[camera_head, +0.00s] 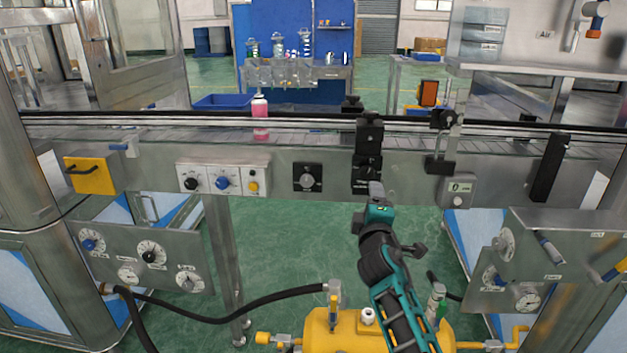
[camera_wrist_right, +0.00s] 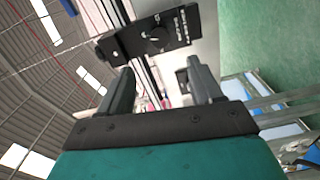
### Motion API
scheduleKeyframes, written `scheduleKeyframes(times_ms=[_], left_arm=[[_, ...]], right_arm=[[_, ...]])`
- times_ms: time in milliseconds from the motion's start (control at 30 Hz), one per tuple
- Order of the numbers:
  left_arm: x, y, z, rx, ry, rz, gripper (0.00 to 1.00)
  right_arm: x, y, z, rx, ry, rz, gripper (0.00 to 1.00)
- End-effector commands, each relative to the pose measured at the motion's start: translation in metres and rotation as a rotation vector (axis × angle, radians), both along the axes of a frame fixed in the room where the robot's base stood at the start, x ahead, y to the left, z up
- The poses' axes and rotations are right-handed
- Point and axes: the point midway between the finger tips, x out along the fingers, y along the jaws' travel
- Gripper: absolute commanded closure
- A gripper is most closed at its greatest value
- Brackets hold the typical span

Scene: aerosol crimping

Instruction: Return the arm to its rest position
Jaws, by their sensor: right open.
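My right arm, teal and black, comes up from the bottom of the head view. Its right gripper (camera_head: 376,192) is in front of the conveyor's front panel, just below a black control box (camera_head: 367,173). In the right wrist view the two fingers of the right gripper (camera_wrist_right: 160,80) stand apart with nothing held between them. A black plate with a knob (camera_wrist_right: 156,38) lies beyond the fingertips; whether they touch it I cannot tell. My left gripper is in neither view.
The conveyor (camera_head: 220,145) runs across the head view with a pink bottle (camera_head: 260,115) on it. Control panels stand at left (camera_head: 140,255) and right (camera_head: 560,255). A yellow tank (camera_head: 345,335) is low beside my arm. Green floor shows below the conveyor.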

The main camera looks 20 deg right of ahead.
Motion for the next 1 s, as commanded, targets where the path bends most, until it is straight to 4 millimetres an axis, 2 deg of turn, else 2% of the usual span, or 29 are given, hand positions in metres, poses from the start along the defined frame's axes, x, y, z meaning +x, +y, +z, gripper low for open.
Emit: scheduleKeyframes(times_ms=[200,267,367,500,600,700,833,900,1000], left_arm=[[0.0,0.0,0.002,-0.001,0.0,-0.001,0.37],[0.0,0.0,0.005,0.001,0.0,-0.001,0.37],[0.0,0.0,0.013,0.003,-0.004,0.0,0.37],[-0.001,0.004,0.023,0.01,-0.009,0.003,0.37],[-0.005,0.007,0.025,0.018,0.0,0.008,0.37],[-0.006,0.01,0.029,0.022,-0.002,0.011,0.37],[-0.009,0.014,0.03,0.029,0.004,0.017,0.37],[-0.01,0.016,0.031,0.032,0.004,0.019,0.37],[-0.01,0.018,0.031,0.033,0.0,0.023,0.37]], right_arm=[[-0.004,0.005,-0.007,0.027,0.003,0.016,0.35],[-0.011,0.013,-0.018,0.073,0.01,0.043,0.35],[-0.033,0.037,-0.049,0.217,0.028,0.11,0.35],[-0.086,0.087,-0.102,0.532,0.077,0.207,0.35],[-0.133,0.124,-0.133,0.781,0.127,0.24,0.35],[-0.18,0.158,-0.155,1.017,0.179,0.239,0.35],[-0.23,0.191,-0.17,1.259,0.232,0.207,0.35],[-0.248,0.202,-0.174,1.344,0.251,0.186,0.35],[-0.261,0.211,-0.176,1.412,0.263,0.168,0.35]])
